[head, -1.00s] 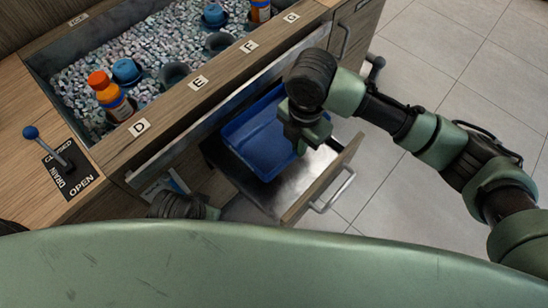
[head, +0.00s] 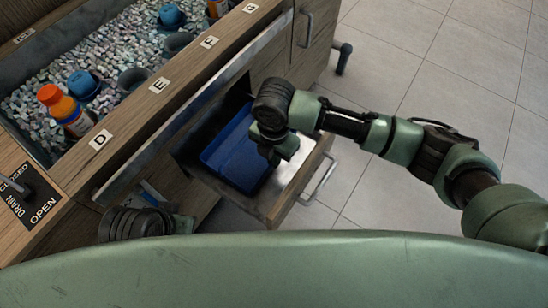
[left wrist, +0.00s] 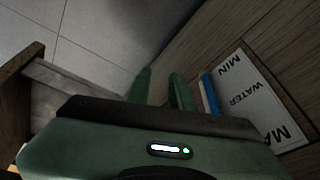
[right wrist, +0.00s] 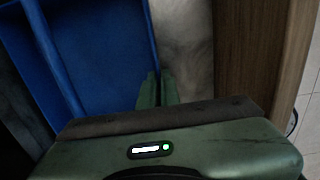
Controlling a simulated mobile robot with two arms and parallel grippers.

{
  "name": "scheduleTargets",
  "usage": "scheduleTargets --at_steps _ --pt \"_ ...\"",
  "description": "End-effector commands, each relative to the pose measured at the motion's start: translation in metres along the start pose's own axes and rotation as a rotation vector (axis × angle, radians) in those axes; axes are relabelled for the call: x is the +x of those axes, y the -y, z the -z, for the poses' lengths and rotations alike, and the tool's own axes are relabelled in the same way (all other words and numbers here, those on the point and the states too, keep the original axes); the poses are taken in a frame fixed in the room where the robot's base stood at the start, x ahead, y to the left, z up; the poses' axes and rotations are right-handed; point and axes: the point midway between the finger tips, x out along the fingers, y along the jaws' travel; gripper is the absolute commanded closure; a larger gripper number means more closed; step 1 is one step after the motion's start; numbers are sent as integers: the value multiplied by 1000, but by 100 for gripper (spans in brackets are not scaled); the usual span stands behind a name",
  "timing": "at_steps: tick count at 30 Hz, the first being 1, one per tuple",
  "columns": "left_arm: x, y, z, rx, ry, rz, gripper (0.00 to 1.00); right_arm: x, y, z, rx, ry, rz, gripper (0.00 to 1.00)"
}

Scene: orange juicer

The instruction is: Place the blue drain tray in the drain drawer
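The blue drain tray (head: 229,158) sits within the open drain drawer (head: 283,196), whose metal inside shows beside the tray. Whether the tray rests fully on the drawer floor is hard to tell. My right gripper (head: 275,158) is at the tray's right side. In the right wrist view its fingers (right wrist: 158,88) are close together on the rim of the tray (right wrist: 100,50), with the drawer's metal floor and wooden front beside them. My left gripper (left wrist: 162,88) is apart from the tray, low by the cabinet front, its fingers parted with nothing between them.
The counter bin of ice (head: 120,50) holds orange-capped bottles (head: 66,109) and blue-capped items. A drain lever panel (head: 28,200) is at the left. A label marked WATER (left wrist: 258,100) and a blue strip (left wrist: 210,94) are near my left gripper. Tiled floor (head: 430,60) is clear at the right.

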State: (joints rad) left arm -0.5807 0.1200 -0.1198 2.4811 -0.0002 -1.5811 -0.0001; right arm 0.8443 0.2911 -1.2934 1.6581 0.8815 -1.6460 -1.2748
Motion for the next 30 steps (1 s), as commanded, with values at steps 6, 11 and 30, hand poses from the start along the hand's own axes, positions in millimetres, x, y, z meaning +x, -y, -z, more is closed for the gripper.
scheduleTargets --at_steps 6,11,30 --pt "-1 0 1 0 -1 0 78 1 0 0 0 0 0 100" --pt "-1 0 0 0 -1 0 78 1 0 0 0 0 0 75" --pt "6 0 5 1 15 -2 78 -65 -1 0 -1 1 -2 75"
